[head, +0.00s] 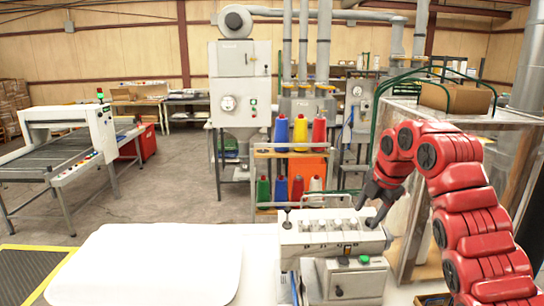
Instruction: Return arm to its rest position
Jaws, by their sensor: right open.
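My right arm, red with dark joints, comes in from the right, arches up and bends down to the left. My right gripper (369,213), dark and small in view, points down with its fingers apart at the right end of the white filling machine (320,235). Nothing shows between its fingers. I cannot tell whether a fingertip touches the machine. My left gripper and arm are not in view.
A white rounded surface (150,265) lies left of the machine. A rack with coloured thread cones (281,132) stands behind it. A clear-sided cabinet (406,225) with a cardboard box (455,97) on top is close to my right arm.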

